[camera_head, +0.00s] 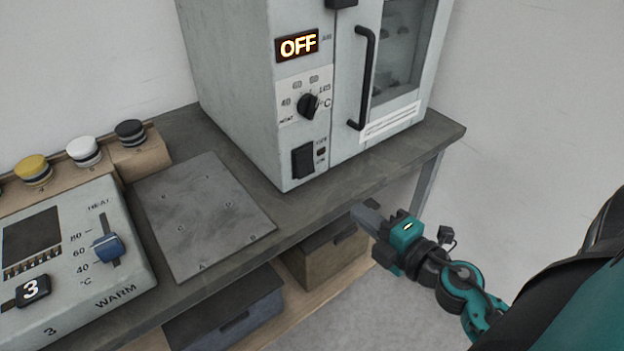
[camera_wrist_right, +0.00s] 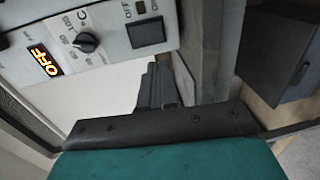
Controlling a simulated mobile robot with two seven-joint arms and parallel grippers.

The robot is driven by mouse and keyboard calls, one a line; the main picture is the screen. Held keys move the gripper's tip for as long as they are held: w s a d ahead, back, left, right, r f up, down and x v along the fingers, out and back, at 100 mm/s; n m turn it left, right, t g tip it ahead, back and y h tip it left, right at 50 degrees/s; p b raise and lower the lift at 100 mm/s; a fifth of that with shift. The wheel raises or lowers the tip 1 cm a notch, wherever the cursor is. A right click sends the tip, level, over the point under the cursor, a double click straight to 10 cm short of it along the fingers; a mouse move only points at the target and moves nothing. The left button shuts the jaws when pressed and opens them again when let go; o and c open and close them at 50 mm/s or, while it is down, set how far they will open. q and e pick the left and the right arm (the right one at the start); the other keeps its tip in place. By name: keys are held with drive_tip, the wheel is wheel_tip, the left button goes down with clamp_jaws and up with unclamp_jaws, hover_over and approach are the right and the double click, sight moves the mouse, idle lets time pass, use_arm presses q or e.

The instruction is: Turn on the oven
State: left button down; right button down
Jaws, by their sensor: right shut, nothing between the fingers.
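The oven (camera_head: 235,90) is a pale grey cabinet on the bench, with its display (camera_head: 297,45) lit and reading OFF. Below it are a black dial knob (camera_head: 308,106) and a black rocker switch (camera_head: 302,161) beside a small dark lamp (camera_head: 321,151). In the right wrist view the switch (camera_wrist_right: 147,33), knob (camera_wrist_right: 85,42) and display (camera_wrist_right: 46,60) also show. My right gripper (camera_head: 362,212) is shut and empty, in front of the bench edge, below and right of the switch and apart from it. Its fingers (camera_wrist_right: 160,85) also show in the wrist view. My left gripper is not in view.
The oven door has a black vertical handle (camera_head: 362,80). A grey plate (camera_head: 200,215) lies on the bench (camera_head: 265,190) left of the oven. A warmer box (camera_head: 75,240) with a blue slider (camera_head: 107,247) and several round buttons are further left. Bins (camera_head: 225,315) sit below.

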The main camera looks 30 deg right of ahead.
drive_tip(key=p, duration=0.2)
approach(307, 174)
drive_tip(key=w, duration=0.4)
drive_tip(key=w+f, duration=0.1)
drive_tip(key=w, duration=0.1)
drive_tip(key=shift+w+a, duration=0.25)
drive_tip(key=shift+w, duration=0.15)
